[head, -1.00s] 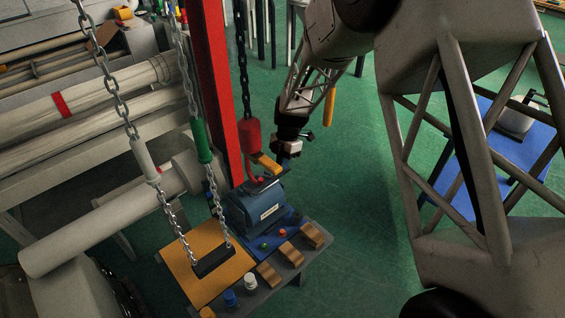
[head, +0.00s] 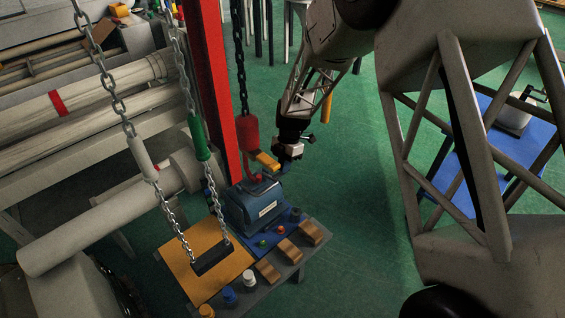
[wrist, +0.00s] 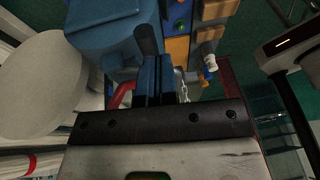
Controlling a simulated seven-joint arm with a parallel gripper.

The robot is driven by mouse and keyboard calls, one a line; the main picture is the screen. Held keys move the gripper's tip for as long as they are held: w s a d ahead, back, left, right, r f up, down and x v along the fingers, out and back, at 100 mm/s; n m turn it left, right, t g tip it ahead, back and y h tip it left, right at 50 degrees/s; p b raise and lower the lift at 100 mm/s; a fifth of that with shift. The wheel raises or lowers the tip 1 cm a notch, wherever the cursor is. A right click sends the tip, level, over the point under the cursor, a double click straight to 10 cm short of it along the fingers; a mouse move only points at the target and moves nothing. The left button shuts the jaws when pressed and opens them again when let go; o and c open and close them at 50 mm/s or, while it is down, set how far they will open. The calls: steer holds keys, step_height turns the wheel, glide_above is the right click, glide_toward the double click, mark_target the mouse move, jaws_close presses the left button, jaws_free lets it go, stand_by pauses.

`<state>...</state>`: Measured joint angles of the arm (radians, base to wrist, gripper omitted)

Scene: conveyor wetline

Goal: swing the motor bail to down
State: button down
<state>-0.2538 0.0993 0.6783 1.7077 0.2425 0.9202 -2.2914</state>
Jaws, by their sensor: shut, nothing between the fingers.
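The blue motor (head: 254,207) with a pale label stands at the back of the small table. Its bail (head: 262,183) seems to be the dark bar at the motor's top; it is small here and I cannot tell its angle. In the wrist view the blue motor (wrist: 108,35) fills the upper left, and a dark rounded bar end (wrist: 148,40), probably the bail, shows just past my fingers. My gripper (wrist: 152,72) is shut and empty. In the head view it is at the motor's upper right; its fingertips are hard to make out, and I cannot tell whether they touch the bail.
A red hoist block (head: 248,131) hangs on a chain just above the motor, close to my gripper. A red post (head: 212,80) stands behind. Two more chains hold a dark bar over the yellow plate (head: 183,262). Wooden blocks (head: 289,250) line the table's right edge.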

steer(key=shift+s+d+f, duration=0.2)
steer(key=shift+f, duration=0.25)
steer(key=shift+s+d+f, duration=0.2)
steer(key=shift+f, duration=0.2)
steer(key=shift+v, duration=3.9)
steer(key=s+d+r+m+t, duration=0.2)
steer(key=s+d+r+m, duration=0.45)
steer(key=s+r, duration=0.25)
steer(key=s+d+r+m+t, duration=0.2)
steer(key=s+d+r+m, duration=0.3)
steer(key=s+r+m, duration=0.3)
steer(key=s+d+r+m, duration=0.2)
steer(key=s+m, duration=0.2)
steer(key=s, duration=0.2)
steer(key=s+d+r+m+t+h, duration=0.1)
steer(key=s+d+r+m, duration=0.2)
steer(key=s, duration=0.4)
steer(key=s+d+r+m, duration=0.2)
steer(key=s+r+m, duration=0.1)
steer(key=s+m, duration=0.3)
steer(key=shift+s+d+t+h, duration=0.3)
steer(key=shift+s+t, duration=0.1)
steer(key=shift+s, duration=0.1)
